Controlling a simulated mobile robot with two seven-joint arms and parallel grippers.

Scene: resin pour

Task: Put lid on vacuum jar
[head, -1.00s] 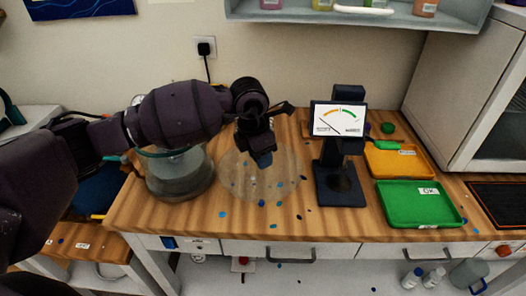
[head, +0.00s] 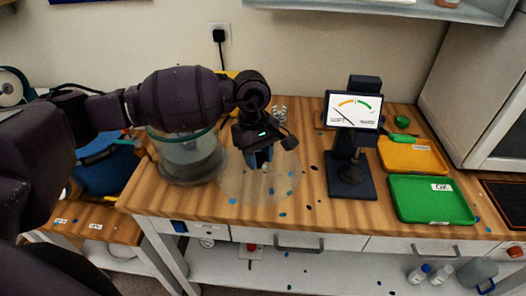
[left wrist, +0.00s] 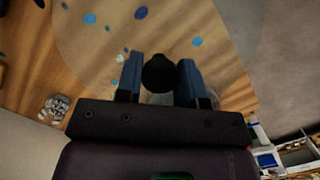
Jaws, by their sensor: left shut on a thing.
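The lid (head: 282,187) is a clear round disc over the wooden bench, right of the jar. My left gripper (head: 259,161) is above its middle. In the left wrist view, my left gripper (left wrist: 160,82) is shut on the lid's dark knob (left wrist: 159,72), between its two blue fingers. The clear disc (left wrist: 105,45) spreads out beyond them. I cannot tell how far the lid is above the bench. The vacuum jar (head: 190,163) is a wide glass vessel with a teal rim at the bench's left end. My left arm hides part of its top. My right gripper is not in view.
An orange tray (head: 415,158) and a green tray (head: 430,199) lie further right. Small blue and dark spots dot the bench (head: 309,221). A metal coil (head: 279,113) is behind my gripper.

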